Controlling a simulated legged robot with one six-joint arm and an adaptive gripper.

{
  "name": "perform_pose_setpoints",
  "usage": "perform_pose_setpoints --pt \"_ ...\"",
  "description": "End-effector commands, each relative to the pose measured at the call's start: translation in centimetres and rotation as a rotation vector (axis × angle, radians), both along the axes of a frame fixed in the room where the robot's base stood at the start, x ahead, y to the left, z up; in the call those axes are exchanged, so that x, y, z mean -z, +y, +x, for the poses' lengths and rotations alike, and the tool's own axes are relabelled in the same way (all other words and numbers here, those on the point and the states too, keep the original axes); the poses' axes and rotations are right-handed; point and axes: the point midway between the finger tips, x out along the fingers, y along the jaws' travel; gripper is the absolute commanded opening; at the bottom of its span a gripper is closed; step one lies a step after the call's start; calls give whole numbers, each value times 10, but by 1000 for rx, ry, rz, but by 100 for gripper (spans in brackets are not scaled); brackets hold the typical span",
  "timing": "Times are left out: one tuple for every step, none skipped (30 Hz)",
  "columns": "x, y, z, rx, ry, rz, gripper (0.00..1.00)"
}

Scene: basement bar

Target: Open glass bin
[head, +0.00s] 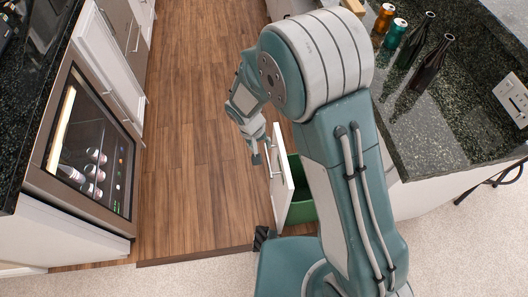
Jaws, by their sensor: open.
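A pull-out bin unit stands out from the cabinet under the right counter. Its white front panel (281,182) faces the wood floor, with a metal handle (270,160) on its outer side. A green bin (300,206) shows behind the panel, partly hidden by my arm. My gripper (259,152) is open, pointing down at the upper part of the handle. I cannot tell whether its fingers touch or surround the handle.
The dark stone counter (420,140) at right holds two cans (395,33) and two dark bottles (432,64). A glass-door drinks fridge (92,150) stands at left. The wood floor (190,150) between the counters is clear.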

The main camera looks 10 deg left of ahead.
Motion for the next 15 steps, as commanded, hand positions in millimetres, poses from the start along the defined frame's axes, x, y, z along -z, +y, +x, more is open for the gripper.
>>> perform_pose_setpoints --pt "-11 3 0 0 -2 3 51" --pt "-15 4 -1 0 -2 3 51" --pt "-21 4 -1 -1 -2 2 51" --pt "-25 5 -1 0 -2 2 51" --pt "-28 6 -1 0 -2 2 51" --pt "-32 6 -2 0 0 1 51" --pt "-34 7 -2 1 0 1 51" --pt "-36 7 -2 1 1 1 51" --pt "-37 7 -2 1 1 1 51" --pt "-38 8 -3 1 1 1 51" --pt "-38 8 -3 1 2 0 51" --pt "-39 8 -3 1 2 0 51" --pt "-39 8 -3 1 2 -1 51" --pt "-38 8 -3 1 2 -1 51" --pt "-38 8 -3 1 2 -1 51"
